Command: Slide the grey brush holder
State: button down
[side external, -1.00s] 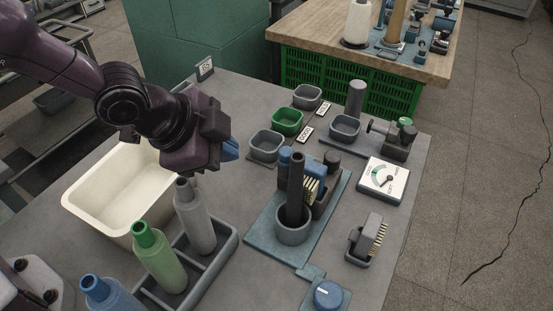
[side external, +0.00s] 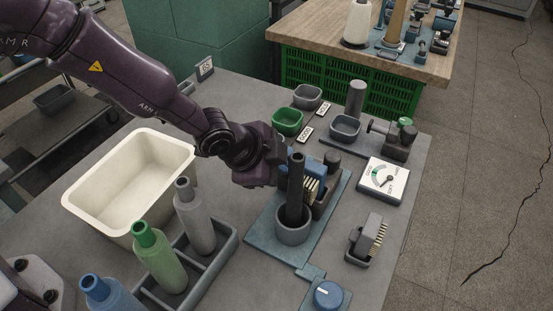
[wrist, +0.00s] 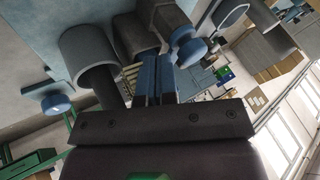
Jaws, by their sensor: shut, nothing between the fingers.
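The grey brush holder (side external: 360,246) with pale bristles stands on the grey table at the right in the side view, apart from the winder unit. My gripper (wrist: 157,75) shows two blue fingers together, empty, in the wrist view.
A blue knob (side external: 327,295) is at the front of the base. A dial gauge (side external: 382,180) stands behind the grey brush holder. A cream bin (side external: 130,185) and a rack of bottles (side external: 192,270) are at the left. Small bins (side external: 287,121) stand at the back.

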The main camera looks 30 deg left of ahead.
jog(key=shift+w+a, duration=0.15)
jog(key=shift+w, duration=0.35)
